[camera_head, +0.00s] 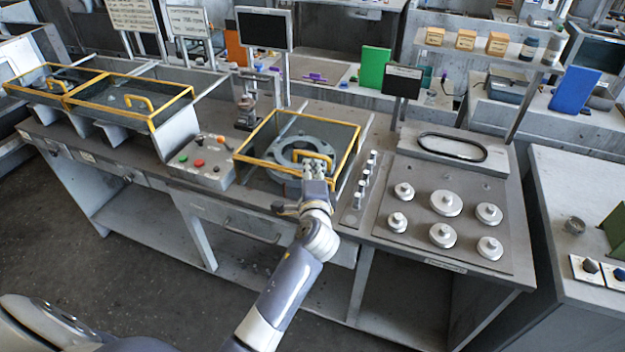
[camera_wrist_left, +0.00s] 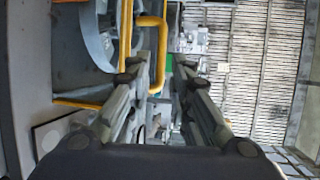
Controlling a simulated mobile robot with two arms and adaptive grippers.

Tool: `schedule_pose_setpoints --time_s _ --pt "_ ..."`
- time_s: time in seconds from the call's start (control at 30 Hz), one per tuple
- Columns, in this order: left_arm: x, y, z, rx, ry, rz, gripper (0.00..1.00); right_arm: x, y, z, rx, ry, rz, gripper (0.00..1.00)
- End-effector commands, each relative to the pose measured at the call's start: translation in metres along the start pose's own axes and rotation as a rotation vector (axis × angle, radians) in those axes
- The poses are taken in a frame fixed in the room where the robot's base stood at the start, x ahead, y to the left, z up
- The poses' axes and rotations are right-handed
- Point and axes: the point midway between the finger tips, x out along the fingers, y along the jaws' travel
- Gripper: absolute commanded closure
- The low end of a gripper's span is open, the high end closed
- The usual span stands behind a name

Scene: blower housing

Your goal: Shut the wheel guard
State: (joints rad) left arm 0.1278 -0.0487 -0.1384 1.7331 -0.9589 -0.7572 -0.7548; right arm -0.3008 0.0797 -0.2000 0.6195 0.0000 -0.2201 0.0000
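A yellow-framed clear guard (camera_head: 347,160), which I take to be the wheel guard, sits over a round grey bolted housing (camera_head: 283,150) on the bench. I cannot tell whether it lies fully flat or is slightly raised. My left gripper (camera_head: 314,163) is at its front right part, by the yellow handle. In the left wrist view the fingers of my left gripper (camera_wrist_left: 162,65) are apart. The yellow bar handle (camera_wrist_left: 158,60) shows between the fingertips, nearer the left finger; contact is unclear. The round housing (camera_wrist_left: 85,35) shows at upper left. My right gripper is not in view.
Left of the guard is a control box (camera_head: 200,163) with coloured buttons. Two more yellow-framed covers (camera_head: 130,98) stand farther left. Right are a row of small knobs (camera_head: 366,175) and a plate with several round pieces (camera_head: 446,203). A small black screen (camera_head: 402,82) stands behind.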

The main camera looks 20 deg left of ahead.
Motion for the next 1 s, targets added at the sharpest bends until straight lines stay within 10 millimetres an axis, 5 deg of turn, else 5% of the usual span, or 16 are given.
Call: schedule_pose_setpoints --time_s 0.3,0.83,1.0 --pt "-0.035 0.001 0.0 0.0 0.0 0.001 0.8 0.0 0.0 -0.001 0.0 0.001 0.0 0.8" --pt "-0.037 0.001 0.001 -0.003 -0.001 0.003 0.8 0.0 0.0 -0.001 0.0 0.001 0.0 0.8" --pt "-0.054 0.036 0.023 -0.143 -0.025 0.114 0.8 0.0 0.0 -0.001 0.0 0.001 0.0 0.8"
